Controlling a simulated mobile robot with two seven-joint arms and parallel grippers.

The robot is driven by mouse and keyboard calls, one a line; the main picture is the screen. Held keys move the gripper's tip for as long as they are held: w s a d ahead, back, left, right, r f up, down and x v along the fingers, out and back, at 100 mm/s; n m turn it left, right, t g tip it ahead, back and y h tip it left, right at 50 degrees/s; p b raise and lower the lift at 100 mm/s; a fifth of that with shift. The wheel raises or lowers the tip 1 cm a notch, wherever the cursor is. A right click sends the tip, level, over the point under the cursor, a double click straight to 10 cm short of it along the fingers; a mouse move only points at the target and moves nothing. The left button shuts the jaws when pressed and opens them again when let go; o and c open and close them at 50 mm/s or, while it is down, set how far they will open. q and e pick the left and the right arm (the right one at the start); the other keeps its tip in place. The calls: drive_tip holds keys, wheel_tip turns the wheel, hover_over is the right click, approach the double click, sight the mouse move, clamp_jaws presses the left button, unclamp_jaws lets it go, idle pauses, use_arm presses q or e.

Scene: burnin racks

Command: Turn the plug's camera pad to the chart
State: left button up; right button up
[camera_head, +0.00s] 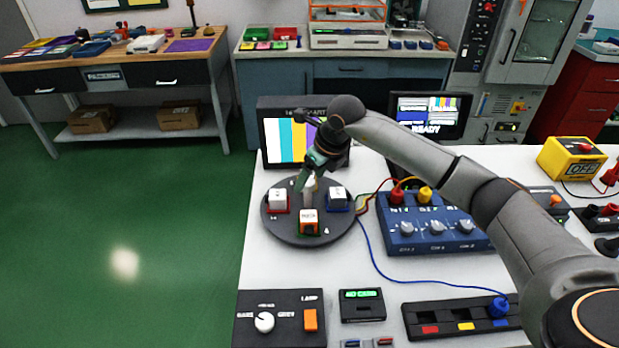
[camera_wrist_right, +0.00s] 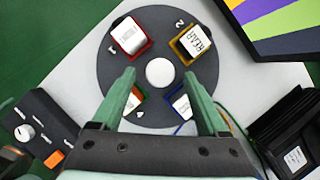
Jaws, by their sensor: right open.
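A round dark turntable (camera_head: 287,235) carries several white-topped blocks on coloured pads. In the wrist view the pads are red (camera_wrist_right: 130,35), yellow (camera_wrist_right: 192,42), green (camera_wrist_right: 133,101) and blue (camera_wrist_right: 181,104). The yellow one lies nearest the colour-bar chart screen (camera_head: 285,140), which also shows in the wrist view (camera_wrist_right: 285,25). Block labels are too small to read surely, so I cannot tell which is the plug. My right gripper (camera_head: 305,185) is open over the turntable's middle, its fingertips (camera_wrist_right: 160,76) either side of the white centre knob (camera_wrist_right: 160,72). I cannot tell whether they touch it. My left gripper is not in view.
A blue box with knobs (camera_head: 425,238) stands right of the turntable, with wires. A black panel with a dial and orange switch (camera_head: 280,318) lies in front. A READY monitor (camera_head: 430,112) stands behind. The white bench has clear room between turntable and front panel.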

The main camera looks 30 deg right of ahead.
drive_tip(key=shift+w+a+f, duration=0.1)
drive_tip(key=shift+w+f, duration=0.15)
drive_tip(key=shift+f, duration=0.4)
clamp_jaws()
idle(1.0)
